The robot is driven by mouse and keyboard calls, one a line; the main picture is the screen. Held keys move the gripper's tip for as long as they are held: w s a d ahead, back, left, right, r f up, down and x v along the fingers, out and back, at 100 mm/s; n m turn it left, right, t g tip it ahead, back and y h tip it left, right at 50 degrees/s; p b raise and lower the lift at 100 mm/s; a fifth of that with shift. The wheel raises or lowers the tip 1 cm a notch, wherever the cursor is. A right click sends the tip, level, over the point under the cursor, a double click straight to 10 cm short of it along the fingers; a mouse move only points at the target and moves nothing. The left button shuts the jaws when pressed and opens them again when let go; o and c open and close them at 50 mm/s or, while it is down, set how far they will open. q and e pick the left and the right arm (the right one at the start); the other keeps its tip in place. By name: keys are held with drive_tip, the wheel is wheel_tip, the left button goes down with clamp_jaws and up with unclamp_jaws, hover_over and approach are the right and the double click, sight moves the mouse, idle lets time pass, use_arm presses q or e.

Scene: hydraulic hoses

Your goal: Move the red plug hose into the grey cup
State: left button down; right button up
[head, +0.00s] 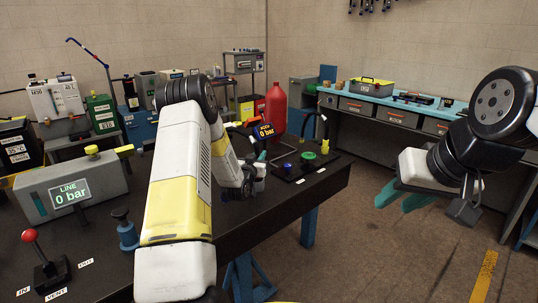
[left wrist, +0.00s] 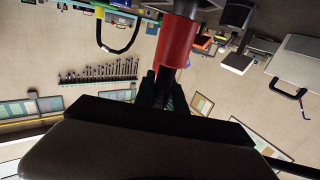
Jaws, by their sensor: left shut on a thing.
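My left gripper (head: 258,160) is over the right part of the black table, mostly hidden by its own wrist in the head view. In the left wrist view, a red cylinder with a dark end, apparently the red plug (left wrist: 178,42), is at the gripper's fingers (left wrist: 165,92). The fingers are shut on it; the exact contact is in shadow. I cannot trace its hose. I cannot single out the grey cup for certain. My right gripper (head: 403,198) is open and empty, off the table to the right, above the floor.
The black table (head: 250,225) carries a panel with a green round fitting (head: 308,157) and a blue one (head: 287,168). A red bottle (head: 276,108) stands behind. A LINE gauge box (head: 70,188), a blue-grey fitting (head: 127,232) and a red-knobbed lever (head: 42,258) are at left.

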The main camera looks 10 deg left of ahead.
use_arm(q)
drive_tip(key=shift+f, duration=1.05)
drive_tip(key=c, duration=1.3)
unclamp_jaws()
drive_tip(key=shift+s, duration=0.1)
drive_tip(key=s, duration=0.7)
drive_tip(key=shift+s+a, duration=0.3)
